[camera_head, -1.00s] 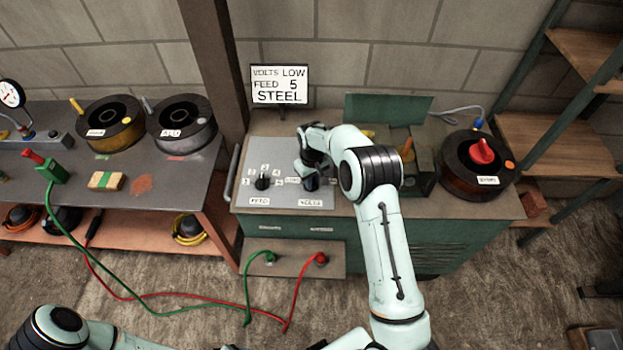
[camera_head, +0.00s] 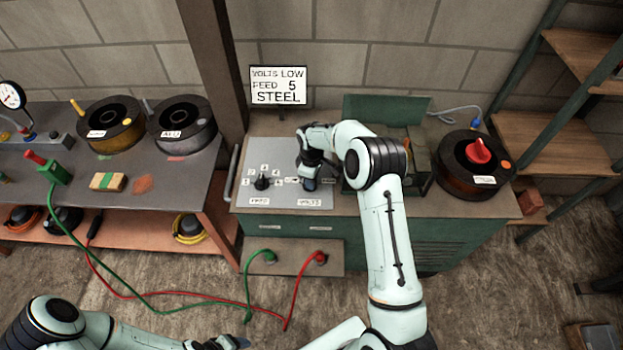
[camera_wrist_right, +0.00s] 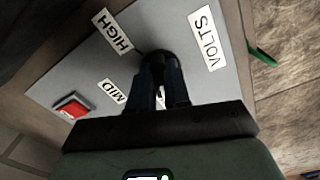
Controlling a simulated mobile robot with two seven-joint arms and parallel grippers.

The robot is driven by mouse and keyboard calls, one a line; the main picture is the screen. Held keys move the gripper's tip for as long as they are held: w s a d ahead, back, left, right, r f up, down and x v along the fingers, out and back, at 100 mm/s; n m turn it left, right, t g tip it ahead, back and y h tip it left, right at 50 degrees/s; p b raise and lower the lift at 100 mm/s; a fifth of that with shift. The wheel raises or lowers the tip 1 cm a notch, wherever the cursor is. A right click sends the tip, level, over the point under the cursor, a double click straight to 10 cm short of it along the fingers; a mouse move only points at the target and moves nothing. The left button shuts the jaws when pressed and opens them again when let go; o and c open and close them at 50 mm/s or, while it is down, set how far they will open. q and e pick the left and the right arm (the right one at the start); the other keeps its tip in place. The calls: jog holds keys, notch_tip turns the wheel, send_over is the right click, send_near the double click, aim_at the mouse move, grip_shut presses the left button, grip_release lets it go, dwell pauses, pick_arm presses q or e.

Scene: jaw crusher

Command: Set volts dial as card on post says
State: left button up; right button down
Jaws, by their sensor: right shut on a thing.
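The card (camera_head: 278,85) stands on a post behind the panel and reads VOLTS LOW, FEED 5, STEEL. The volts dial (camera_wrist_right: 158,57) is a dark knob on the grey panel (camera_head: 272,150), above the VOLTS label (camera_head: 310,202). My right gripper (camera_head: 309,184) reaches down over it; in the right wrist view its fingers (camera_wrist_right: 158,72) are shut on the dial. The HIGH (camera_wrist_right: 112,31) and MID (camera_wrist_right: 112,92) labels show there; the dial's pointer is hidden. The left arm's end (camera_head: 228,343) is at the bottom edge, its jaws unclear.
The feed dial (camera_head: 262,182) sits left of the volts dial. A red button (camera_wrist_right: 70,107) is on the panel. A wire spool (camera_head: 462,185) stands on the right of the green cabinet. Red and green cables hang from the front sockets.

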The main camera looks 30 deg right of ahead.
dwell(0.4)
jog(key=c, duration=1.1)
grip_release()
notch_tip(320, 180, up, 14)
jog(key=shift+f, duration=0.25)
